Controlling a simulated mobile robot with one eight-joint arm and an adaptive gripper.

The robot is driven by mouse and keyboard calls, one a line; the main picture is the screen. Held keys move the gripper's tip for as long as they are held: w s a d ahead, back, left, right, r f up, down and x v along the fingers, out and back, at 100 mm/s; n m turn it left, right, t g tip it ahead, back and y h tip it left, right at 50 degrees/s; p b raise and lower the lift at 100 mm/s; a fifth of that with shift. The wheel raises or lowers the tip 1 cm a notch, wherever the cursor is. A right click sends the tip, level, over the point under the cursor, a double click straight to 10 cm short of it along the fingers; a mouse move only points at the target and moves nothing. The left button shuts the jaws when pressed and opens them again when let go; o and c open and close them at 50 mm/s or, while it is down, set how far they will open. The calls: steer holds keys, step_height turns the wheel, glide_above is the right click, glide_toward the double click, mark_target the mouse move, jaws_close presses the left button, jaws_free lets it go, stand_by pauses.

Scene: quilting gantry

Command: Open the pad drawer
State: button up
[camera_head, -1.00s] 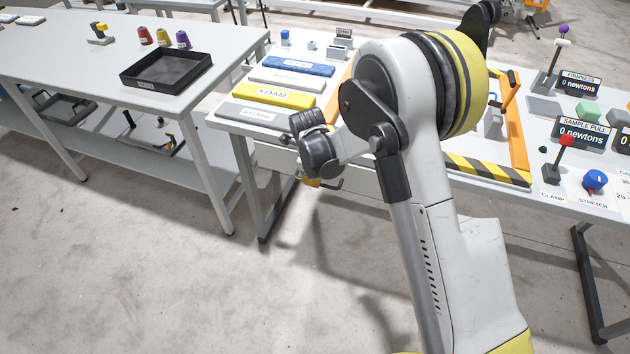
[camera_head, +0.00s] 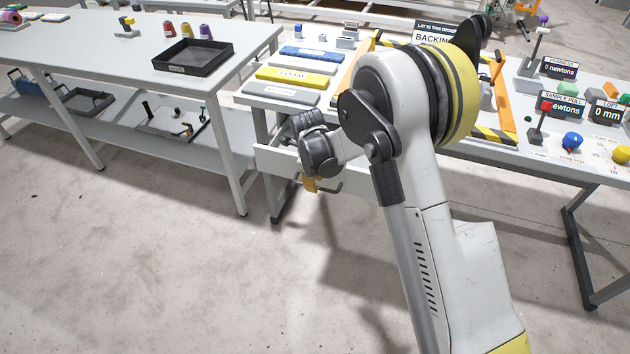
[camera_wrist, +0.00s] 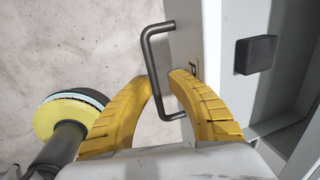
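The pad drawer (camera_head: 275,162) is under the front left of the workbench and stands partly out from it. In the wrist view, the pale drawer front (camera_wrist: 204,45) has an open recess behind it, with a black block (camera_wrist: 255,55) inside. A dark bent-bar handle (camera_wrist: 150,62) sticks out from the front; it also shows in the head view (camera_head: 330,189). The yellow fingers of my gripper (camera_wrist: 160,76) are closed in around the handle bar, one on each side. A small gap seems to show beside the bar. In the head view my gripper (camera_head: 311,186) is partly hidden by my wrist.
Layer slabs, including a yellow FOAM one (camera_head: 292,77), lie on the bench above. A side table (camera_head: 110,50) with a black tray (camera_head: 193,68) stands at left. The bench leg (camera_head: 283,205) is close to my gripper. The floor in front is clear.

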steer(key=shift+o, duration=0.4)
steer(key=shift+w+d+f, duration=0.2)
steer(key=shift+w, duration=0.25)
steer(key=shift+w+d+f, duration=0.15)
steer(key=shift+w+f, duration=0.05)
steer(key=shift+w, duration=0.2)
steer(key=d+v, duration=0.1)
steer(key=v, duration=1.1)
steer(key=shift+a+r, duration=0.2)
steer(key=shift+a, duration=0.35)
steer(key=shift+s, duration=0.1)
